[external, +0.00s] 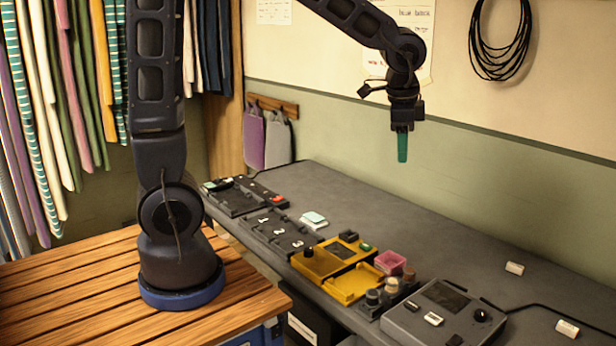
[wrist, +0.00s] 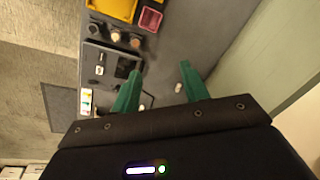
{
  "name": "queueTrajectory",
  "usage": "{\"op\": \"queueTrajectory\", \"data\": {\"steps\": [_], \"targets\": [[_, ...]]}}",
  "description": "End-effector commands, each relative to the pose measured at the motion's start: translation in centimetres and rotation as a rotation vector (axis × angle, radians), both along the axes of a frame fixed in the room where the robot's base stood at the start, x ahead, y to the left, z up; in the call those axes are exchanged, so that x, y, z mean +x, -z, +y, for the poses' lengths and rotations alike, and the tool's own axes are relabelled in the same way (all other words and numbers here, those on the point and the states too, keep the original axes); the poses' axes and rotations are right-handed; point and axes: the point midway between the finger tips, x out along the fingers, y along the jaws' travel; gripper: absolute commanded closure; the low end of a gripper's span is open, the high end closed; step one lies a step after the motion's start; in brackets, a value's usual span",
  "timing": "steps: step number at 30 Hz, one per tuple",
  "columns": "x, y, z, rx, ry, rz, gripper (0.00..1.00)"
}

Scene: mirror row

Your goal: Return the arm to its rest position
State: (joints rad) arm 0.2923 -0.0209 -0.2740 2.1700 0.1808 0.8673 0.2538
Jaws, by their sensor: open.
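My gripper (external: 402,146) hangs from the dark arm, high above the grey table (external: 440,232) and in front of the green and cream wall. Its green fingers point down.
The table holds a grey device with a knob (external: 445,312), a yellow box (external: 335,262), a pink container (external: 393,262), numbered black panels (external: 280,232) and small white blocks (external: 515,268). Black cables (external: 500,40) hang on the wall. Striped cloths (external: 60,100) hang at the left. Air around the gripper is clear.

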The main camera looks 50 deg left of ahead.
Motion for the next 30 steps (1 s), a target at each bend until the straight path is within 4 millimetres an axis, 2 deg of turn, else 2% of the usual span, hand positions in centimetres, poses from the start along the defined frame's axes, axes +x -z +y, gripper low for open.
{"op": "queueTrajectory", "data": {"steps": [1,6,15,24,30], "targets": [[-0.5,-1.0,1.7,-0.006,-0.042,-0.016,0.55],[-2.6,-3.4,6.7,-0.035,-0.185,-0.053,0.55],[-7.6,-6.3,14.5,-0.104,-0.431,-0.116,0.55],[-13.7,-7.5,20.7,-0.201,-0.667,-0.173,0.55],[-17.6,-7.4,23.4,-0.269,-0.801,-0.203,0.55]]}}
